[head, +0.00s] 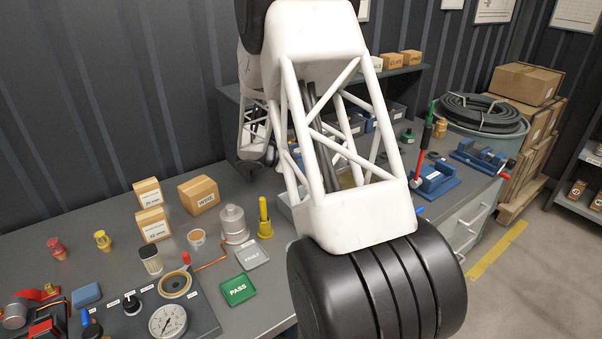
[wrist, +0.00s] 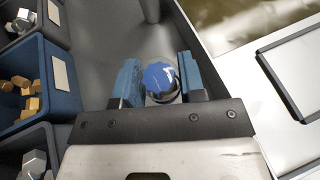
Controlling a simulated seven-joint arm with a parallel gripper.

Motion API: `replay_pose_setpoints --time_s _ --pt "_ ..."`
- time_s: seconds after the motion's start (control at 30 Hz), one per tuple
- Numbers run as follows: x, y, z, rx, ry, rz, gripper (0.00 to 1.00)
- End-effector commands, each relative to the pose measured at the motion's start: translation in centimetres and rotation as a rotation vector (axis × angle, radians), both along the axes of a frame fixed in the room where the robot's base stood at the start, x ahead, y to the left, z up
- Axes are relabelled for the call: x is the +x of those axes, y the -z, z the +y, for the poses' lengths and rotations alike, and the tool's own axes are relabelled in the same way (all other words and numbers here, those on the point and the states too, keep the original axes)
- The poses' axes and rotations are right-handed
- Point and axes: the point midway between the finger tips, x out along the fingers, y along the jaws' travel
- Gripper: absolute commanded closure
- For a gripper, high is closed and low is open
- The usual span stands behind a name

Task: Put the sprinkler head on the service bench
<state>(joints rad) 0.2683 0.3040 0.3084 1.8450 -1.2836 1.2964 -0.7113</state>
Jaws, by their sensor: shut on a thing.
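In the wrist view my gripper (wrist: 158,72) is shut on a small silvery piece with a blue, lobed top, which I take to be the sprinkler head (wrist: 160,80). It sits between the two blue finger pads, above a grey surface. Its lower part is mostly hidden. The service bench (head: 110,210) is the long grey worktop in the head view. There my arm covers its middle, and I cannot make out the fingertips or the held piece.
A basin with brownish liquid (wrist: 225,15) lies to the right. On the bench are boxes (head: 198,194), a gauge (head: 168,322), a green PASS plate (head: 238,290) and a blue vise (head: 437,180).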

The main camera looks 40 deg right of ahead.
Motion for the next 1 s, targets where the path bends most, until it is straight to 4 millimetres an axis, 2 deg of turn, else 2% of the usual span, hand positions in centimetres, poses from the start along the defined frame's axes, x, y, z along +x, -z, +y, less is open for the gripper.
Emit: replay_pose_setpoints --time_s 0.17,0.5,0.97,1.0 --pt "0.0 0.5 0.0 0.000 0.000 0.001 0.88" --pt "0.0 3.6 0.0 0.001 0.000 0.001 0.88" --pt "0.0 4.0 0.0 0.000 0.000 0.000 0.88" --pt "0.0 4.0 0.0 0.000 0.000 0.000 0.61"
